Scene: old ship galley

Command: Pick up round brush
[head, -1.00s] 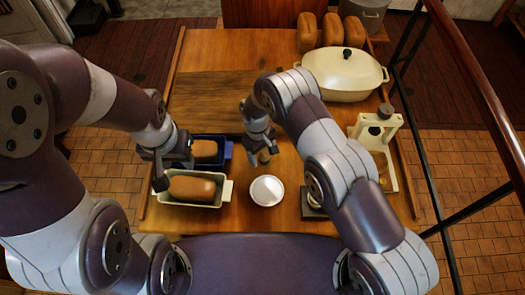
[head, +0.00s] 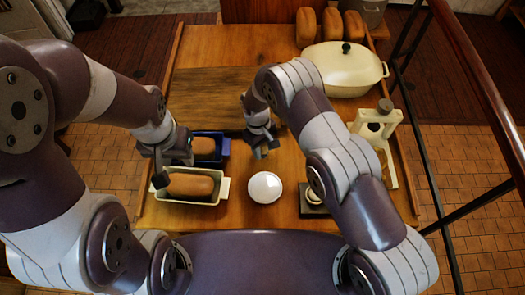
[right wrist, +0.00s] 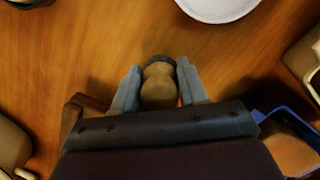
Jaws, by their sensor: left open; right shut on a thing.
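The round brush (right wrist: 159,88) has a rounded wooden handle and a dark band at its far end. In the right wrist view it stands between the two grey fingers of my right gripper (right wrist: 160,90), which is shut on it. In the head view my right gripper (head: 262,151) points down over the middle of the wooden table (head: 225,110), and the brush is mostly hidden by it. I cannot tell whether the brush touches the table. My left gripper (head: 168,165) is open and empty, above the loaf pans at the left.
A white bowl (head: 265,187) stands in front of my right gripper. A cream loaf pan (head: 222,190) and a blue loaf pan (head: 224,147) hold loaves at the left. A cream lidded pot (head: 344,72), several loaves (head: 330,27) and a cream stand (head: 391,160) line the right side.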

